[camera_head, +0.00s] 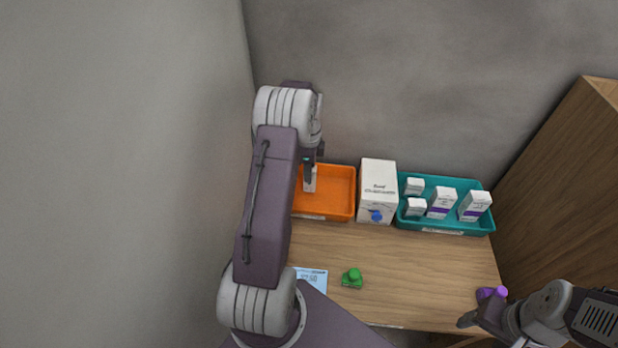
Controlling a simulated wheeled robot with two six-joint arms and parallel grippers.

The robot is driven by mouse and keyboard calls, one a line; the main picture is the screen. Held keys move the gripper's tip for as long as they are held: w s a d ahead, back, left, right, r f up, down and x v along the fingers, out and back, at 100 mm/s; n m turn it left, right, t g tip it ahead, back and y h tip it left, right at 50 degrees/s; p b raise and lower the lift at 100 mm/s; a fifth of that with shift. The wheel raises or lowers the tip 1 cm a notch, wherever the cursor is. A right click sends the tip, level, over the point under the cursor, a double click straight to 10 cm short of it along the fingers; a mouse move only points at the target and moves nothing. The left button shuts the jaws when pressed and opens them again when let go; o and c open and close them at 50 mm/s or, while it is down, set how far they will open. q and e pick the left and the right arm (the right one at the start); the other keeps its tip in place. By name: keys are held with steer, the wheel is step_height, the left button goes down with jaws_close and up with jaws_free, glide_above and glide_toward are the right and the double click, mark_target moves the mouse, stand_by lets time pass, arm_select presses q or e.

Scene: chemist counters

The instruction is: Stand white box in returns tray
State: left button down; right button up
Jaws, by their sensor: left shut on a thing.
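An orange tray (340,206) stands at the back left of the wooden counter, and I take it to be the returns tray. My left gripper (310,168) is over this tray, pointing down, and is shut on a small white box (310,184). The box looks upright in the tray area; whether it touches the tray floor I cannot tell. My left arm hides the tray's left part. My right gripper (468,320) is at the lower right by the counter's front edge, and its fingers are unclear.
A large white carton (378,183) with a blue item (376,216) stands right of the orange tray. A teal tray (445,231) holds several white boxes. The middle counter is clear.

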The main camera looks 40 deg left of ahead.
arm_select(q)
steer(key=shift+f, duration=1.7)
steer(key=shift+f, duration=0.1)
steer(key=c, duration=1.1)
jaws_free()
steer(key=shift+c, duration=0.2)
